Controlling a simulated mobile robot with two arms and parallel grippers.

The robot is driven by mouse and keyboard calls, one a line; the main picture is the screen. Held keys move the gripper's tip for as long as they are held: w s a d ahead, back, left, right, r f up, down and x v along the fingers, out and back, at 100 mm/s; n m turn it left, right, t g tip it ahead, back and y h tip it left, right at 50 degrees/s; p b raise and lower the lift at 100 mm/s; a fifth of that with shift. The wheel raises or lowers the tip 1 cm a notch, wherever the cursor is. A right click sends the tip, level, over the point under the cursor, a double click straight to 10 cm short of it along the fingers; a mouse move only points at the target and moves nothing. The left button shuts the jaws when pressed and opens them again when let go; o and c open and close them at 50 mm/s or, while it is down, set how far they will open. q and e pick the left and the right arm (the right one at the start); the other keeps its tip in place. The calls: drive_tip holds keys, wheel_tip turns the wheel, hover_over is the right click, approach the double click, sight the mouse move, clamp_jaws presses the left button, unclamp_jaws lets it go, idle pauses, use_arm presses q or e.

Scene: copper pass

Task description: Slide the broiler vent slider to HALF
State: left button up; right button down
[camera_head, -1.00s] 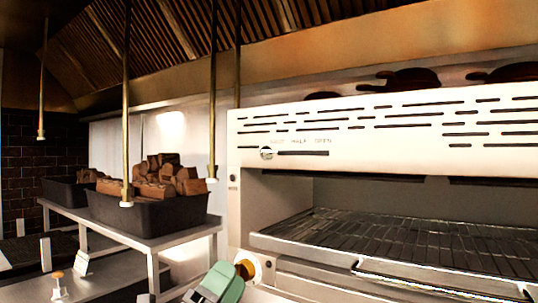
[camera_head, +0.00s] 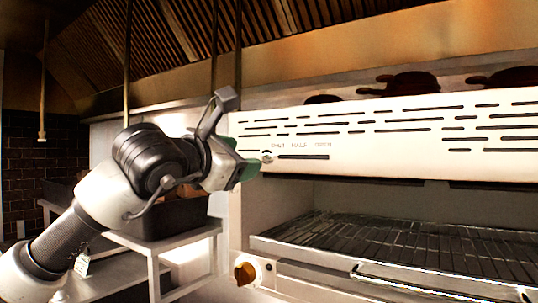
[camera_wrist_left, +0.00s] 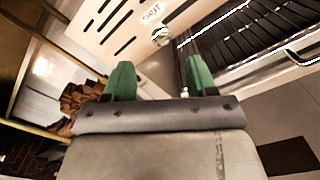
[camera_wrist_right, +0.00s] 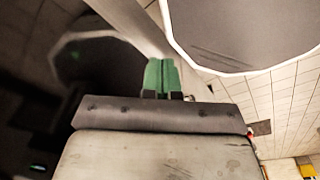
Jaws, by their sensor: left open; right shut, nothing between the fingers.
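The broiler vent slider's round knob (camera_head: 267,157) sits at the left end of its dark slot (camera_head: 304,157), by the SHUT label on the cream broiler front. HALF and OPEN are lettered further right along the slot. My left gripper (camera_head: 250,165) is raised just left of the knob, green fingers towards the panel. In the left wrist view the knob (camera_wrist_left: 160,37) shows beyond and between the two spread fingertips (camera_wrist_left: 158,72), apart from them. My right gripper (camera_wrist_right: 161,66) is shut and empty in the right wrist view, away from the broiler; it is outside the head view.
Below the slot is the broiler's open mouth with a wire rack (camera_head: 400,247). An orange knob (camera_head: 245,273) is at the lower left of the broiler. A side table (camera_head: 160,243) with a dark bin of wood stands at left. Pans (camera_head: 405,83) sit on top.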

sight(265, 155)
use_arm(q)
drive_tip(key=p+x, duration=0.4)
drive_tip(key=x, duration=0.5)
drive_tip(key=shift+s+d+r+p, duration=0.1)
drive_tip(key=shift+r+p, duration=0.1)
drive_tip(key=shift+p, duration=0.2)
drive_tip(key=shift+w+d+f, duration=0.2)
drive_tip(key=shift+w, duration=0.2)
clamp_jaws()
